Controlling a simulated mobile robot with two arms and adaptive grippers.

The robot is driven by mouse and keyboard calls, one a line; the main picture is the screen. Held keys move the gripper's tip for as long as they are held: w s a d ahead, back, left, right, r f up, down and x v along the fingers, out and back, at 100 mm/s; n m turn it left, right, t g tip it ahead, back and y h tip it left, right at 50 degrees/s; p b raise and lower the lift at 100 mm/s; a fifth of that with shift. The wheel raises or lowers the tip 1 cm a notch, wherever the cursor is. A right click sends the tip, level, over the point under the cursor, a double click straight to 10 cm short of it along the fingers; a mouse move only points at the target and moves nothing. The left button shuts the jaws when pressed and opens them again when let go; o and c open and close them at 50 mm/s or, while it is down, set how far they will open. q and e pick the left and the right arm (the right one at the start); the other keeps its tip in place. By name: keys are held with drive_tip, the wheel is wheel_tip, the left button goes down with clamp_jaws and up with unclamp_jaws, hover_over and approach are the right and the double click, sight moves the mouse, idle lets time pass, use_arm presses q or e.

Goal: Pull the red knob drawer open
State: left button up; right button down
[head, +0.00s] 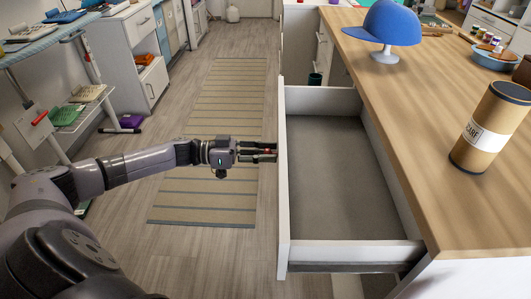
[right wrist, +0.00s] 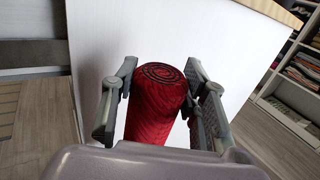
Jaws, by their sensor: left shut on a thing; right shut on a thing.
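The drawer (head: 325,165) stands pulled out from the white cabinet, and its grey inside is empty. My left gripper (head: 266,152) is at the outer face of the drawer's white front, with its fingers shut on the red knob (head: 267,150). Only a small bit of red shows between the fingers. My right gripper (right wrist: 162,112) shows in the right wrist view, shut on a red rolled, textured thing (right wrist: 155,105) with a dark spiral on its end. The right gripper is outside the head view.
The wooden countertop (head: 420,110) above the drawer holds a blue cap on a stand (head: 388,25) and a brown canister (head: 490,127). A striped rug (head: 205,190) lies on the floor left of the drawer. A white panel (right wrist: 180,40) stands close behind the red roll.

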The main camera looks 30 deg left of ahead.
use_arm(q)
drive_tip(key=shift+w+r, duration=0.1)
clamp_jaws()
use_arm(e)
drive_tip(key=shift+r, duration=0.1)
use_arm(q)
drive_tip(key=shift+w+d+r+p, duration=0.1)
drive_tip(key=shift+w+d+p, duration=0.05)
drive_tip(key=shift+d+p, duration=0.2)
use_arm(e)
drive_tip(key=shift+r, duration=0.25)
use_arm(q)
drive_tip(key=shift+p+x, duration=0.45)
drive_tip(key=shift+x, duration=0.75)
use_arm(e)
drive_tip(key=shift+r, duration=0.45)
use_arm(q)
drive_tip(key=shift+w, duration=0.2)
drive_tip(key=o, duration=1.1)
unclamp_jaws()
drive_tip(key=shift+s, duration=0.15)
use_arm(e)
drive_tip(key=shift+s, duration=0.1)
